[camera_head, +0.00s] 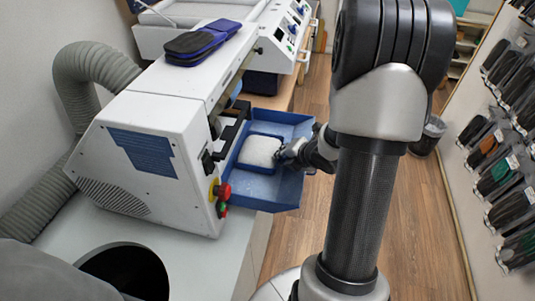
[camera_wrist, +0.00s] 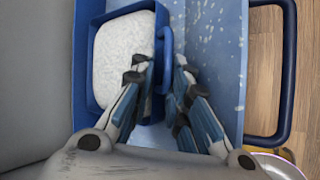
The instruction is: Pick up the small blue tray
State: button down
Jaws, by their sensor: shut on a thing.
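The small blue tray (camera_wrist: 82,60) is filled with white granules (camera_wrist: 118,50) and has a blue handle (camera_wrist: 166,42) on its right side in the wrist view. It sits inside a larger blue bin (camera_head: 285,192) on the machine's front, where its rim (camera_head: 250,170) shows in the head view. My gripper (camera_wrist: 166,78) is shut on the tray's handle, with one finger on each side of it. In the head view, my gripper (camera_head: 280,156) reaches in from the right. The fingers hide the lower part of the handle.
The white machine (camera_head: 110,150) stands left of the bin, with red and yellow knobs (camera_head: 220,192) near the bin's front corner. A dark blue insole pair (camera_head: 202,42) lies on top. Racks of dark insoles (camera_head: 505,160) line the right wall.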

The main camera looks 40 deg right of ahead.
notch_tip(320, 180, up, 10)
jog(key=p, duration=0.5)
jog(key=shift+s+f, duration=0.1)
